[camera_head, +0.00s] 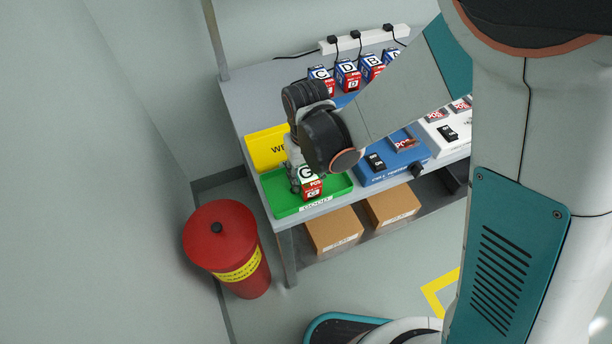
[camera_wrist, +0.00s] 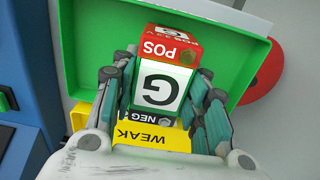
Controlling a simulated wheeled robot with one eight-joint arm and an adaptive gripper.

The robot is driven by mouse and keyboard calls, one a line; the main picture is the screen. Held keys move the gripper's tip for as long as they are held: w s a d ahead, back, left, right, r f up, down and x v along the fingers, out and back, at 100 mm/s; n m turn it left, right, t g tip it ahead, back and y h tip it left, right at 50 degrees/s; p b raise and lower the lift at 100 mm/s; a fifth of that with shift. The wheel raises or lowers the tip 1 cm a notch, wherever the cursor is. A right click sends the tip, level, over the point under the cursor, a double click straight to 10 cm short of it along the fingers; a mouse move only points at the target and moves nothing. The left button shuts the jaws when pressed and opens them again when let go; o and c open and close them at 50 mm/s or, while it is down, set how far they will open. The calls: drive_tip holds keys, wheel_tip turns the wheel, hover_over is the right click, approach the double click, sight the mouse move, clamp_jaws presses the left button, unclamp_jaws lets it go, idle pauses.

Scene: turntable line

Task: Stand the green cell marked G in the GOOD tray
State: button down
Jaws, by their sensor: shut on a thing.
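The cell marked G (camera_head: 312,186) has a red POS end, a white face with a black G, and green beside the letter. It also shows in the wrist view (camera_wrist: 160,85), between my fingers. My gripper (camera_head: 297,180) is shut on it, with fingers on both sides (camera_wrist: 160,105). The green GOOD tray (camera_head: 288,212) is at the front left corner of the table. The cell is over or in this tray; I cannot tell whether its base touches the floor. The tray also fills the back of the wrist view (camera_wrist: 85,50).
The yellow WEAK tray (camera_head: 262,145) lies just behind the green tray. The blue cell tester (camera_head: 400,165) stands to the right. Several lettered cells (camera_head: 347,75) stand at the back. A red bin (camera_head: 222,240) is on the floor by the table's left corner.

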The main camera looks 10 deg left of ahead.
sight(307, 173)
drive_tip(key=shift+f, duration=0.15)
drive_tip(key=c, duration=0.9)
unclamp_jaws()
drive_tip(key=shift+c, duration=0.2)
drive_tip(key=shift+r, duration=0.2)
wheel_tip(307, 173, up, 12)
drive_tip(key=p, duration=0.4)
